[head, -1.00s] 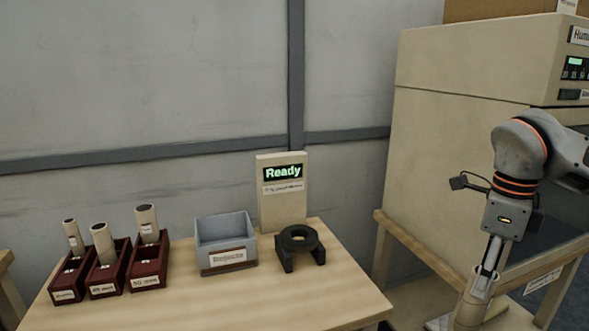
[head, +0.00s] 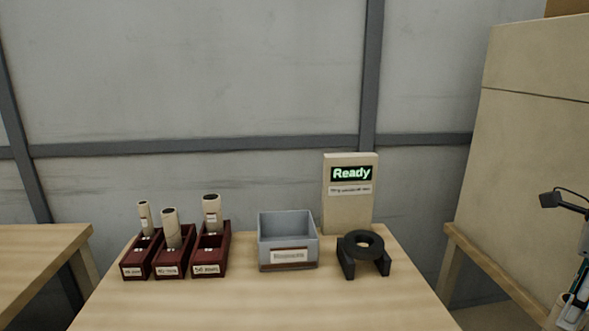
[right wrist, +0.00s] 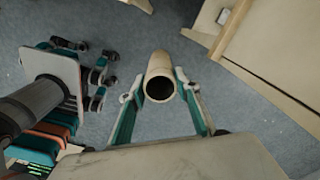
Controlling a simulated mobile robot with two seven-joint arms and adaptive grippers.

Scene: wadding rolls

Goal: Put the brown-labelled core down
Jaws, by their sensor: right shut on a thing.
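My right gripper (right wrist: 158,90) is shut on a tan hollow core (right wrist: 160,66), with one finger on each side of its near end. The open dark bore faces the wrist camera, and the core hangs above the grey floor. No brown label shows on the part in view. In the head view the gripper (head: 577,292) and the core's upper end (head: 566,311) are cut off at the right edge. My left gripper is not in view.
Three dark red labelled holders (head: 172,262) with upright cores stand on the wooden table (head: 270,305). A grey bin (head: 289,255), black ring stand (head: 362,256) and "Ready" sign (head: 350,205) are to their right. The table's front is clear. A beige cabinet (head: 530,130) stands at right.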

